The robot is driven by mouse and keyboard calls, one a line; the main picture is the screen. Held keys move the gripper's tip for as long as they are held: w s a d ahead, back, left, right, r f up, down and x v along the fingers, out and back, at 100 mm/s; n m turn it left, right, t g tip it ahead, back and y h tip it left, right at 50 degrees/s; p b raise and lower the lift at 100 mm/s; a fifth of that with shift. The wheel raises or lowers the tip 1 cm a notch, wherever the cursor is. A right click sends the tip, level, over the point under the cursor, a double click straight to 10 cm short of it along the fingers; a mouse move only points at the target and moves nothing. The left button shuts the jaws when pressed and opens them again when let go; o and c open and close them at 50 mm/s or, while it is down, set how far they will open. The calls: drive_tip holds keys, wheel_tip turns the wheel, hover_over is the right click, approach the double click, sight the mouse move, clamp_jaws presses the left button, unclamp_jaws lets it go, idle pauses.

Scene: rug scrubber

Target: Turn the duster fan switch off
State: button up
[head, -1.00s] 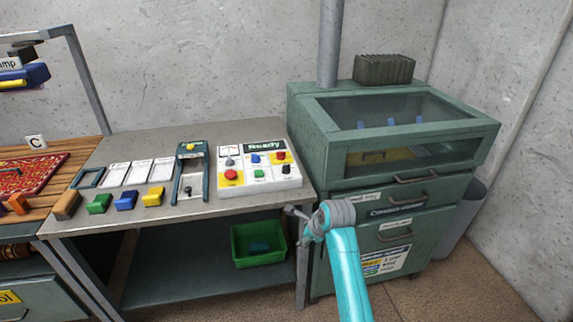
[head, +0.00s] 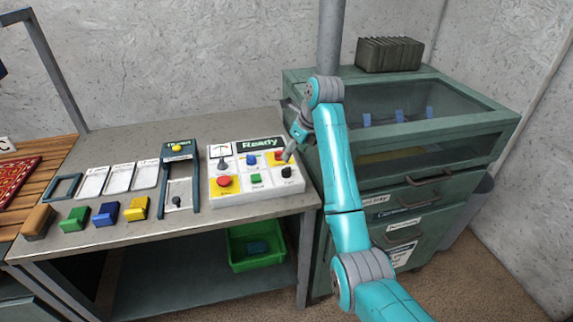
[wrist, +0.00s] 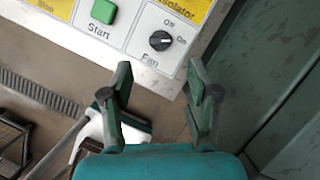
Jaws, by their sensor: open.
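The fan switch is a round black knob (wrist: 160,40) above the label "Fan", with "Off" and "On" marked around it; its pale mark seems to point toward "On". In the head view the black knob (head: 287,172) is at the lower right of the white control panel (head: 240,208). My gripper (wrist: 159,75) is open and empty, its fingers spread left and right just below the knob in the wrist picture, not around it. In the head view my gripper (head: 290,150) hangs over the panel's right side, close to the knob.
A red button (head: 224,182), a green start button (head: 256,179) and a blue button (head: 251,159) share the panel. The green cabinet (head: 305,115) stands close on the right. Colored blocks, cards and a slider fixture (head: 180,185) lie left on the bench.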

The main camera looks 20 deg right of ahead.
sight(287, 168)
drive_tip(key=x, duration=0.8)
drive_tip(key=shift+w+f, duration=0.1)
drive_tip(key=shift+f, duration=0.15)
clamp_jaws()
